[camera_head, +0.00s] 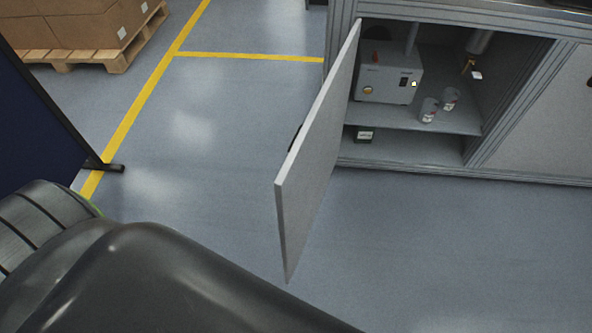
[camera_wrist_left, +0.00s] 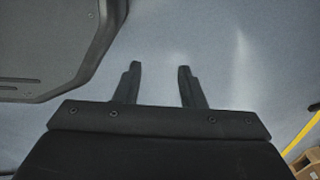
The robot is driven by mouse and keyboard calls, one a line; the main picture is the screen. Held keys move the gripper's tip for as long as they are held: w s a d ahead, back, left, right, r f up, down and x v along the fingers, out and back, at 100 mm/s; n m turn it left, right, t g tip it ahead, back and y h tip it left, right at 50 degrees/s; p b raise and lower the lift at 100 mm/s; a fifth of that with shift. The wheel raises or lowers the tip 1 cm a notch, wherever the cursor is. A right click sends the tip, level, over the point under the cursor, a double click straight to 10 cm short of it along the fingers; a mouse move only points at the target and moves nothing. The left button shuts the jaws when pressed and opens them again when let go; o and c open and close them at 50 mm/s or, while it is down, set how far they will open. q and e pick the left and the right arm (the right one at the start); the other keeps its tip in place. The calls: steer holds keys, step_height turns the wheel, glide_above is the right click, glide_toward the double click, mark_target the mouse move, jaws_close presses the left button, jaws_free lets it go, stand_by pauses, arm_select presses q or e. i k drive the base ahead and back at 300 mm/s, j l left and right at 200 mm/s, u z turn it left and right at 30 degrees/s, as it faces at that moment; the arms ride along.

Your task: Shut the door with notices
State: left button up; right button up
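A light grey cabinet door (camera_head: 317,150) stands wide open in the head view, swung out from the left side of the cabinet opening (camera_head: 430,60). Its inner face is turned to the right and shows no notices; its outer face is hidden from this angle. A small dark piece, perhaps a handle, shows at its left edge. My left gripper (camera_wrist_left: 158,70) shows in the left wrist view with its two fingers apart and nothing between them, above bare floor. The door is not seen in that view. My right gripper is in neither view.
Inside the cabinet are a grey box unit (camera_head: 388,78), two small cans and a small dark box below. A dark blue panel (camera_head: 40,120) on a foot stands left. A pallet with cartons (camera_head: 75,25) is behind. Grey floor (camera_head: 200,150) left of the door is clear.

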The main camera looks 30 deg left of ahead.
mark_target(301, 184)
steer(key=j+z, duration=0.25)
steer(key=j, duration=1.2)
steer(key=k+j, duration=0.35)
steer(key=k+z, duration=0.05)
